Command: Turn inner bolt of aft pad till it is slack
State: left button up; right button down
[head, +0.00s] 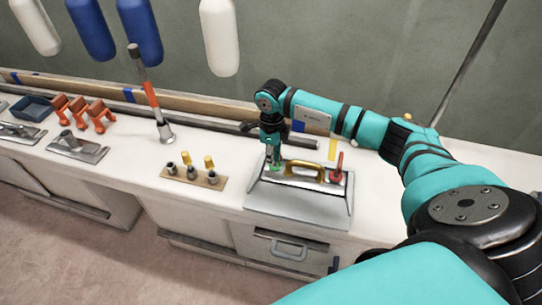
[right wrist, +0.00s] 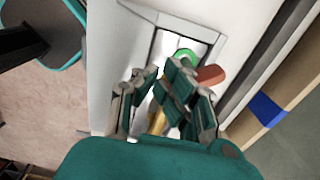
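A grey metal fitting (head: 300,208) with sloped sides sits on the white bench near its front edge. My right gripper (head: 272,155) points down at the green-ringed part, at the left end of the handle. In the right wrist view the green ring (right wrist: 187,57) shows just past my right gripper (right wrist: 172,75), with the red part (right wrist: 211,75) beside it. The fingers hide any bolt, and contact cannot be told. My left gripper is not in view.
A wooden strip (head: 193,178) with several metal and yellow pieces lies left of the fitting. Orange clamps (head: 85,112), a blue tray (head: 30,108) and a metal plate (head: 78,149) are further left. A dark rail runs along the back.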

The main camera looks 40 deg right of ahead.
jog(key=shift+w+d+r, duration=0.1)
jog(key=shift+w+d, duration=0.1)
jog(key=shift+d, duration=0.15)
jog(key=shift+w+d, duration=0.15)
jog(key=shift+d, duration=0.3)
jog(key=shift+d+b, duration=0.35)
jog(key=shift+b, duration=0.1)
jog(key=shift+a, duration=0.2)
jog(key=s+a+r+p, duration=0.1)
jog(key=a+r+p, duration=0.2)
jog(key=r+p, duration=0.2)
jog(key=shift+r, duration=0.4)
jog(key=shift+s+a, duration=0.1)
dwell(1.4)
